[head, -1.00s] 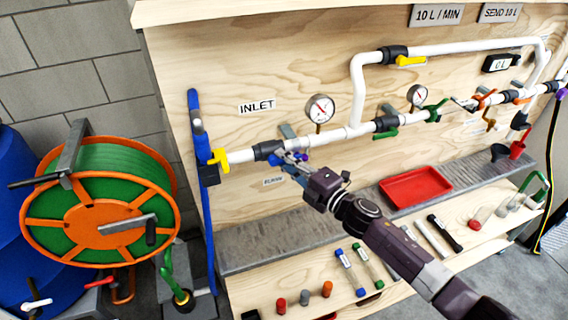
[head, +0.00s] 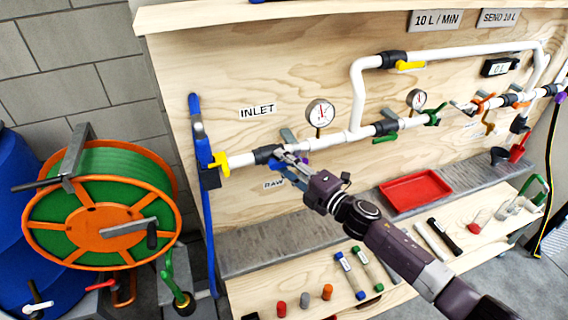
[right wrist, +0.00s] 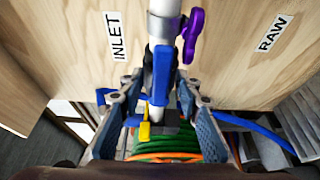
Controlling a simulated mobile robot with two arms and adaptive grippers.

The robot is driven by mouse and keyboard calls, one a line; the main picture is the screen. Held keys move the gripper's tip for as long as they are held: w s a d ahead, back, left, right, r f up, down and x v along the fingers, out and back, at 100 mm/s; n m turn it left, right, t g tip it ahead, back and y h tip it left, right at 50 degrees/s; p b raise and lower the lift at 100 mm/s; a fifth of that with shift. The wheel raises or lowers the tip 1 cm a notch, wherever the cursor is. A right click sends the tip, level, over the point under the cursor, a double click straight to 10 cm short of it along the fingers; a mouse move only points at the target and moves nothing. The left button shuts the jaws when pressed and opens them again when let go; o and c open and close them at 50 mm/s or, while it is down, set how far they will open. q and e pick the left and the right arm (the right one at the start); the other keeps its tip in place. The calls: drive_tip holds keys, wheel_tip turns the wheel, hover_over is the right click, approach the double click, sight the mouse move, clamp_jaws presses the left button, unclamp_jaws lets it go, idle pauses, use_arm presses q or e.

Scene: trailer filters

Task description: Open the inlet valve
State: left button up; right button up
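The white inlet pipe (head: 238,160) runs along the plywood board, with a dark valve body (head: 264,155) below the INLET sign (head: 258,111). In the right wrist view a blue lever handle (right wrist: 162,75) lies along the pipe. My right gripper (head: 284,155) is at this valve; it also shows in the right wrist view (right wrist: 160,90). Its two fingers are apart, one on each side of the blue handle, with gaps visible. In the head view the gripper hides most of the handle. My left gripper is not in view.
A purple handle (right wrist: 193,36) sits close beside the blue one, near the RAW label (right wrist: 272,31). A yellow handle (head: 220,163) is on the pipe's left end. A pressure gauge (head: 320,113) stands right of the valve. A hose reel (head: 100,228) stands at left.

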drive_tip(key=shift+d, duration=0.1)
drive_tip(key=shift+s+d+f, duration=0.1)
drive_tip(key=shift+s+d, duration=0.1)
drive_tip(key=shift+s, duration=0.1)
drive_tip(key=v, duration=1.1)
drive_tip(key=shift+s, duration=0.1)
